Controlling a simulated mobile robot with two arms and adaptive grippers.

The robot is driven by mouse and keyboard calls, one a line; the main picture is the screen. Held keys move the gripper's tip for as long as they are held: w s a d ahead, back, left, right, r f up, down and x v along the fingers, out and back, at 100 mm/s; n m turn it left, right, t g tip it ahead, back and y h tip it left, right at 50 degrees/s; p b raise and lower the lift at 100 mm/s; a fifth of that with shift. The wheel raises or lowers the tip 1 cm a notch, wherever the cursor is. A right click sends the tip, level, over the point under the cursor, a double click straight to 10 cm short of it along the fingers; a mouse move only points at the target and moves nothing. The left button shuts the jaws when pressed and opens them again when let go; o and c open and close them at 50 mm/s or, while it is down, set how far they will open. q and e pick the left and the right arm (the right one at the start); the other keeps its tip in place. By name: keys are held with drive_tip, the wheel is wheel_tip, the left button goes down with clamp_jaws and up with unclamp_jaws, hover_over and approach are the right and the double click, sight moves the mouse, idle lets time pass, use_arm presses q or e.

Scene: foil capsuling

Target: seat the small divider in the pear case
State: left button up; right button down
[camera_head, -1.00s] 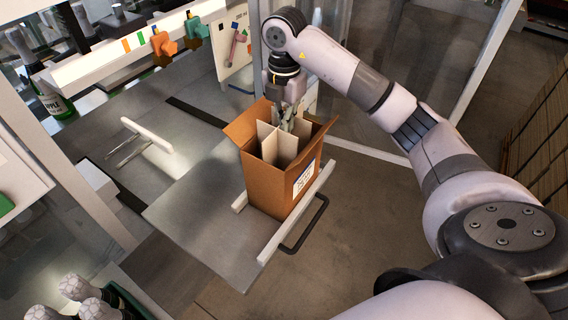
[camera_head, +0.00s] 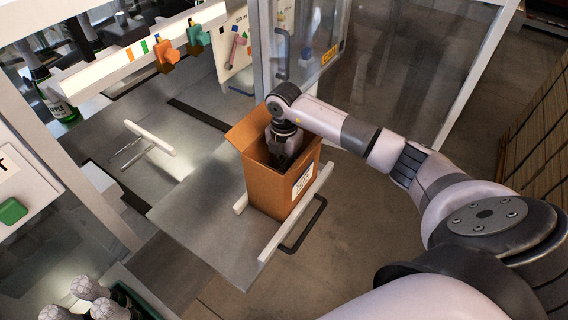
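The pear case (camera_head: 268,188), an open brown cardboard box with a white label, stands upright on the grey metal table between two pale rails. My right gripper (camera_head: 286,160) reaches down into the case from above; its fingertips are hidden by the case walls and my wrist. I cannot tell whether it holds anything. The small divider does not show, as the case interior is mostly hidden. My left gripper is not in view.
A pale rail (camera_head: 291,217) and a dark handle (camera_head: 304,226) lie at the case's right side. Foil-topped bottles (camera_head: 90,291) stand at bottom left.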

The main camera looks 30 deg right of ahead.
drive_tip(key=shift+f, duration=0.15)
drive_tip(key=c, duration=1.8)
unclamp_jaws()
wheel_tip(320, 180, up, 12)
drive_tip(key=b, duration=0.4)
drive_tip(key=shift+r, duration=0.2)
